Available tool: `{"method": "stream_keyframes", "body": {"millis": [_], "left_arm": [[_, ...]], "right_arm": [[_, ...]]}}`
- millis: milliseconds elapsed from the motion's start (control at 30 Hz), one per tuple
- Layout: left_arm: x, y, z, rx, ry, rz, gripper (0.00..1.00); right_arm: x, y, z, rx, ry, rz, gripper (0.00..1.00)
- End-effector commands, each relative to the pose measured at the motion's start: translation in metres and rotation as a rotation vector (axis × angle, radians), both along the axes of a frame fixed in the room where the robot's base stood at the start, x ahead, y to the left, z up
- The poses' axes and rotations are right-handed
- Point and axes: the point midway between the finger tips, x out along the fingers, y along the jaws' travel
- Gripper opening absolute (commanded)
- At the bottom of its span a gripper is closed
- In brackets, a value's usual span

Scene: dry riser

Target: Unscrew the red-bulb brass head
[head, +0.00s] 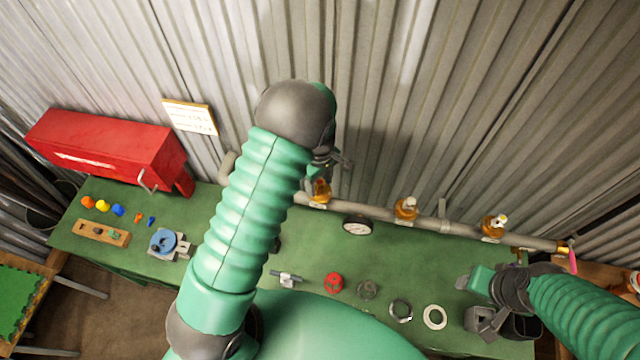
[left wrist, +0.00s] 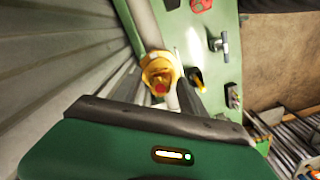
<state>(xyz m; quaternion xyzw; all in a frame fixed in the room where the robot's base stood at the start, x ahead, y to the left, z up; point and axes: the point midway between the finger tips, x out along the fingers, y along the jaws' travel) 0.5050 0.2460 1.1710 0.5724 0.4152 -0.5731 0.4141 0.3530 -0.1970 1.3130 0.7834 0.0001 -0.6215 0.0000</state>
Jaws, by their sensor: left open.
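A brass head (head: 320,191) sits on the grey pipe (head: 375,213) along the back of the green bench, just below my left gripper (head: 333,162). In the left wrist view this brass head (left wrist: 161,68) shows a red bulb (left wrist: 160,88) at its middle. The dark fingers of my left gripper (left wrist: 160,92) are open, one on each side of it in that view. I cannot tell whether they touch it. Two other brass heads (head: 406,208) (head: 494,224) stand farther right on the pipe. My right gripper (head: 474,300) is low at the right; its jaw opening is unclear.
A pressure gauge (head: 357,226), a red part (head: 334,282), a pale ring (head: 434,317) and a metal fitting (head: 286,279) lie on the green bench (head: 400,262). A red box (head: 105,145) stands at the left. A corrugated wall (head: 450,90) rises behind the pipe.

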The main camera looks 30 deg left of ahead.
Motion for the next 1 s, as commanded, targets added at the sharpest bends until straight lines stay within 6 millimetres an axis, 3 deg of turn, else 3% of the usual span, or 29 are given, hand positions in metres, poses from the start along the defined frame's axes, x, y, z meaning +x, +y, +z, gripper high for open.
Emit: {"method": "stream_keyframes", "body": {"millis": [200,367,500,600,733,1000], "left_arm": [[0.001,0.000,-0.002,-0.001,-0.002,-0.406,0.49],[0.002,-0.001,-0.001,-0.002,-0.001,-0.598,0.49],[0.003,-0.001,-0.001,-0.001,-0.002,-0.903,0.49],[0.003,-0.002,0.001,-0.001,-0.001,-0.998,0.49],[0.003,-0.002,0.001,-0.001,0.000,-1.000,0.49],[0.003,-0.002,0.001,-0.001,0.000,-0.996,0.16]], "right_arm": [[0.000,0.000,-0.013,0.000,0.000,0.000,0.55],[0.000,0.000,-0.016,0.000,0.000,0.000,0.55],[0.000,0.000,-0.021,0.000,0.000,0.000,0.55],[0.000,0.000,-0.020,0.000,0.000,0.000,0.55],[0.000,0.000,-0.020,0.000,0.000,0.000,0.55],[0.000,0.000,-0.020,0.000,0.000,0.000,0.55]]}}
